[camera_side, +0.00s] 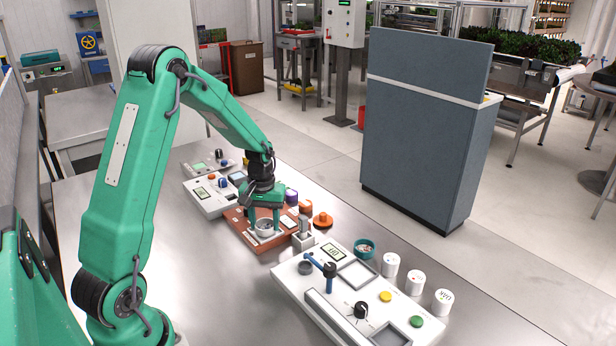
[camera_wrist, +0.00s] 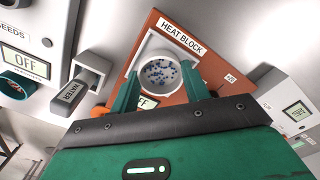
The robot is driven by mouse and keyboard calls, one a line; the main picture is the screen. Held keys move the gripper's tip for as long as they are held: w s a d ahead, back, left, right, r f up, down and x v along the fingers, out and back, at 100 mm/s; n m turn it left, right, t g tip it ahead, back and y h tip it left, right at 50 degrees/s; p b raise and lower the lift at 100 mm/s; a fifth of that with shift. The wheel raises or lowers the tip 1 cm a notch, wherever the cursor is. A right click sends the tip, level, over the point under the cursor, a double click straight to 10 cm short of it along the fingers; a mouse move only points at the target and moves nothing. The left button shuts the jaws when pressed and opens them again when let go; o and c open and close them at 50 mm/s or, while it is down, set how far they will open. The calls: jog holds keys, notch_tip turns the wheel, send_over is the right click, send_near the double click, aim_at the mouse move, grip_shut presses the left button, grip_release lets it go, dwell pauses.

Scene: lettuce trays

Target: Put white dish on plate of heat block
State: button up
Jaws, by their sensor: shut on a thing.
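The white dish (camera_side: 265,226) is a small round cup between the two green fingers of my gripper (camera_side: 264,218). In the wrist view the dish (camera_wrist: 143,57) holds small blue and white bits, and my gripper (camera_wrist: 160,72) is shut on it from both sides. The heat block (camera_side: 239,221) is a flat orange-brown box with a display. In the wrist view the heat block (camera_wrist: 212,68) has its name label beyond the dish and an OFF display partly behind a finger. The dish is over the block's pale plate, which it mostly hides. I cannot tell whether they touch.
A grey water dispenser (camera_side: 303,238) stands close right of the block; it also shows in the wrist view (camera_wrist: 86,80). A white console (camera_side: 300,281) with a blue lever lies nearer. A teal bowl (camera_side: 364,247) and white cups (camera_side: 390,266) stand beyond it. White instruments (camera_side: 208,198) lie behind the block.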

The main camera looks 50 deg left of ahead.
jog(key=shift+f, duration=0.2)
dwell(0.3)
jog(key=o, duration=1)
jog(key=shift+r, duration=0.1)
jog(key=shift+r, duration=3.65)
jog(key=shift+r, duration=0.1)
notch_tip(320, 180, up, 10)
jog(key=shift+r, duration=0.1)
